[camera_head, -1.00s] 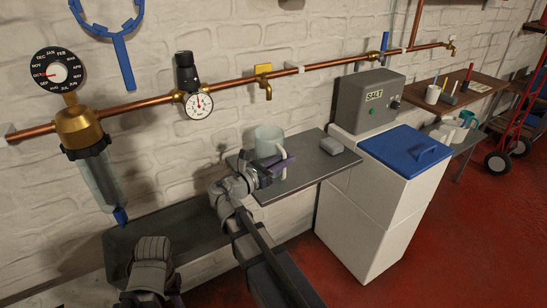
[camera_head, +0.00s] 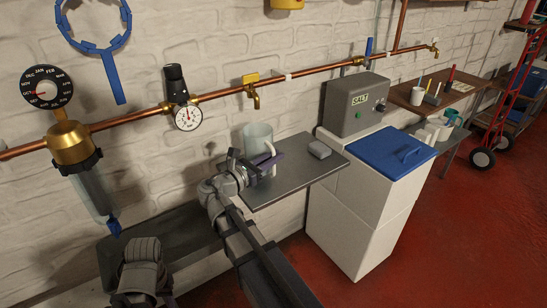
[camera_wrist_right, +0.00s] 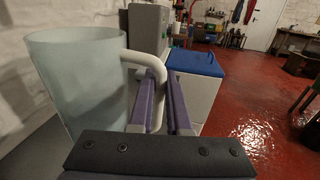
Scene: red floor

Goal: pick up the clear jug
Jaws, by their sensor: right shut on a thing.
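The clear jug (camera_head: 256,135) is a pale, see-through cylinder with a white handle, upright at the grey shelf (camera_head: 300,180) against the brick wall. It fills the left of the right wrist view (camera_wrist_right: 75,80), its handle (camera_wrist_right: 143,62) toward the gripper. My right gripper (camera_head: 272,160) is shut on the handle, its purple fingers (camera_wrist_right: 164,105) on either side of it. The jug appears slightly above the shelf, but its base is partly hidden by the gripper. My left arm shows at the lower left; its fingers are not visible.
A small grey block (camera_head: 319,149) lies on the shelf right of the jug. A copper pipe with a yellow tap (camera_head: 252,90) runs above. A white bin with a blue lid (camera_head: 390,150) and a grey SALT box (camera_head: 352,105) stand at right.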

